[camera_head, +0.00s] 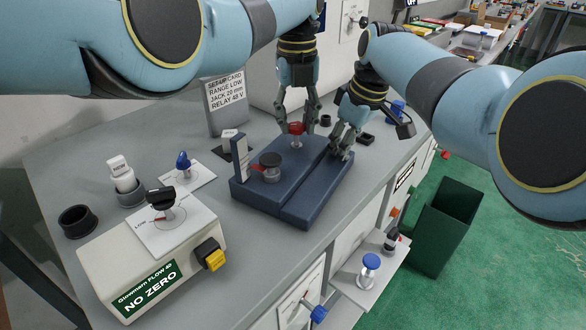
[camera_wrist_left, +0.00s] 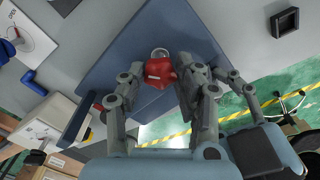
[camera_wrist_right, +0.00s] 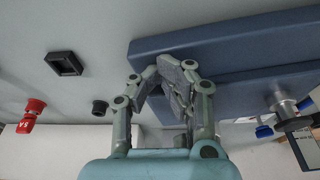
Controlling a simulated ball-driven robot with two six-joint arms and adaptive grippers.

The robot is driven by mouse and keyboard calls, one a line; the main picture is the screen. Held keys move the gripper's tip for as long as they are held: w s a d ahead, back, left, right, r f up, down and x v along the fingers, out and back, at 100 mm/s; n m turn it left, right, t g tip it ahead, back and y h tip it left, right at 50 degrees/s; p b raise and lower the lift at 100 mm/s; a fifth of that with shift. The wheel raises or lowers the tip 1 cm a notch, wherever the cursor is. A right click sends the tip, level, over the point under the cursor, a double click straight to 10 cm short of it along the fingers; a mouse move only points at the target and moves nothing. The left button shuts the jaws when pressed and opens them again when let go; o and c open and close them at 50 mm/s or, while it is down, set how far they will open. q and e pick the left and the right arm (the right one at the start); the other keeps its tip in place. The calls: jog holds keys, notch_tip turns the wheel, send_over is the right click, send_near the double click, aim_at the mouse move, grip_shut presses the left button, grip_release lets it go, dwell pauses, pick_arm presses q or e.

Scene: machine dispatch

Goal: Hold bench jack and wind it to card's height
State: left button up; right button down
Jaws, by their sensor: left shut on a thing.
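The bench jack (camera_head: 255,196) is a dark blue two-part block with a round dark-topped post (camera_head: 271,162) and an upright pale scale (camera_head: 240,158). Its red winding knob (camera_head: 296,128) sits near the back. My left gripper (camera_head: 297,118) comes down from above and is shut on the red knob, which also shows in the left wrist view (camera_wrist_left: 160,72). My right gripper (camera_head: 342,150) is at the jack's right edge; its fingers overlap the blue block in the right wrist view (camera_wrist_right: 175,80), their gap unclear. The set card (camera_head: 226,95) stands behind, reading "JACK 20 mm".
A cream box (camera_head: 150,280) with a black dial and a yellow-black button stands front left. A white bottle (camera_head: 122,175), a dark ring (camera_head: 77,221) and a blue-knobbed switch (camera_head: 183,162) are left. A small shelf (camera_head: 368,280) juts out in front. A green bin (camera_head: 447,225) stands right.

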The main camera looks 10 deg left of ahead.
pick_arm(q)
jog(key=m, duration=0.5)
jog(key=shift+a, duration=0.1)
jog(key=o, duration=1.1)
jog(key=shift+r, duration=2)
jog(key=shift+c, duration=0.5)
